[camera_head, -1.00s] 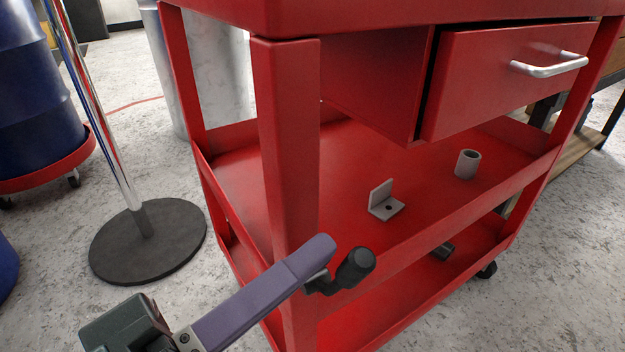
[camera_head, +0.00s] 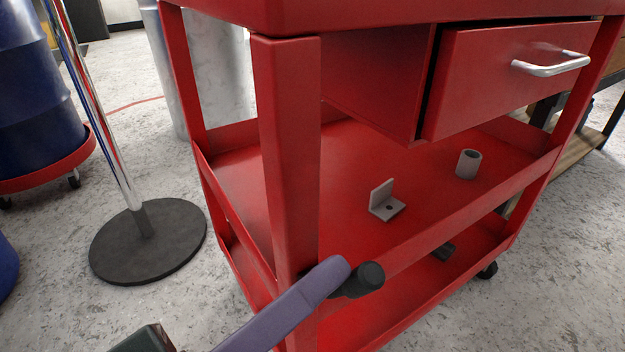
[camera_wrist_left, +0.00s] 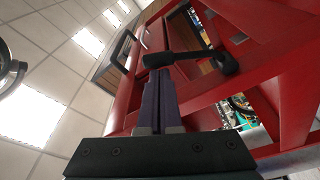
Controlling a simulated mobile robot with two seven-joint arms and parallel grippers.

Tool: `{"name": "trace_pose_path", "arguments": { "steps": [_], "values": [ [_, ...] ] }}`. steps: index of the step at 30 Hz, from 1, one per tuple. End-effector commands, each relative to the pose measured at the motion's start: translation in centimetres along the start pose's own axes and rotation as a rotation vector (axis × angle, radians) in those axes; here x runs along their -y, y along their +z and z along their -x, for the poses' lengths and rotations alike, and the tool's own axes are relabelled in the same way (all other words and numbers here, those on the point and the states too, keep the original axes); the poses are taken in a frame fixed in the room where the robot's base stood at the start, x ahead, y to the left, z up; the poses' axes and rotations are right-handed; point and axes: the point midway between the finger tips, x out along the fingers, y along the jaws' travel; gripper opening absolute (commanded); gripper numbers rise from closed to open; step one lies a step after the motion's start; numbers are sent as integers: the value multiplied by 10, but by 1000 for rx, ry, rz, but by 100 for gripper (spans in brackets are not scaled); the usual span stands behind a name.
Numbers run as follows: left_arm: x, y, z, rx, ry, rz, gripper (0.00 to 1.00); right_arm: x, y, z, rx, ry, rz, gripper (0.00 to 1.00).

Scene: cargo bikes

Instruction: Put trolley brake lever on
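The brake lever is black with a rounded knob (camera_head: 370,275) and sits by the front corner post of the red trolley (camera_head: 285,150). My left gripper (camera_head: 335,268) has long purple fingers, which lie side by side and shut, with no object visible between them. The fingertips are at the lever, overlapping its arm in the head view, so its mount is hidden. My right gripper is not in view.
A grey bracket (camera_head: 386,204) and a grey cylinder (camera_head: 467,164) stand on the trolley's middle shelf. The drawer (camera_head: 490,85) has a metal handle. A pole on a round black base (camera_head: 148,242) and a blue drum (camera_head: 38,90) stand left. Floor between is clear.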

Motion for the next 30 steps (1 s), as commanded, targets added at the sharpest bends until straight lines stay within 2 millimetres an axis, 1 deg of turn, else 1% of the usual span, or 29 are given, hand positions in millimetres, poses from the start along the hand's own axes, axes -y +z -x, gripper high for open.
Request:
{"name": "trace_pose_path", "arguments": {
  "steps": [1, 5, 18, 30],
  "values": [
    [2, 5, 1, 5, 2, -23, 0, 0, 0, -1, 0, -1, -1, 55],
    [4, 14, 3, 5, 20, -116, 0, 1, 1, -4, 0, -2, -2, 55],
    [19, 48, 10, 5, 106, -527, 0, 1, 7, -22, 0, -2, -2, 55],
    [39, 68, 14, 3, 176, -859, 0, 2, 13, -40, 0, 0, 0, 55]
  ]
}}
